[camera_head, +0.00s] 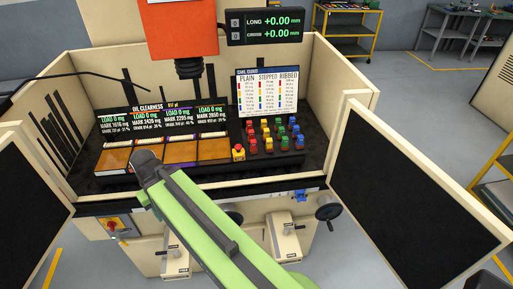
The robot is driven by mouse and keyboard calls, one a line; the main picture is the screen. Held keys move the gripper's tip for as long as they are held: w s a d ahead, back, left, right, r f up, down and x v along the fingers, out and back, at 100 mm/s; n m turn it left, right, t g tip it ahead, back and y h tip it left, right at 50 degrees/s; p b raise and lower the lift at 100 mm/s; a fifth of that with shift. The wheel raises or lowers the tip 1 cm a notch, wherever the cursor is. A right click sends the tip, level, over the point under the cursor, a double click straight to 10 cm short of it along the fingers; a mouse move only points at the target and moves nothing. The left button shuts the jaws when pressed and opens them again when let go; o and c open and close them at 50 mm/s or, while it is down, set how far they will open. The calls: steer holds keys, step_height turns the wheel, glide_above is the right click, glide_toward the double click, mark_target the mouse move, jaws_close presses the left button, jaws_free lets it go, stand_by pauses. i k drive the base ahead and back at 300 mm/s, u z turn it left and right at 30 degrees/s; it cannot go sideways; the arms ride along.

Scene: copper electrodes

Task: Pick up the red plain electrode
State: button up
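Small electrodes in several colours stand in rows on the dark bed inside the machine, right of the orange trays. Red electrodes (252,136) stand at the left of the group, and blue electrodes (295,130) at the right. They are too small to tell which red one is plain. My green arm crosses the front of the machine from the lower right, with a grey rounded joint at its far end over the trays. My gripper cannot be made out.
Orange trays (182,153) lie left of the electrodes, with an emergency-stop button (239,152) between. A chart (268,92) stands behind the electrodes. An orange machine head (180,28) hangs above. Open doors flank the front; the right door (413,190) reaches outward.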

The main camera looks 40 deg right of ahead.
mark_target(253, 150)
steer(key=z, duration=0.05)
steer(key=i, duration=0.95)
steer(key=u, duration=0.1)
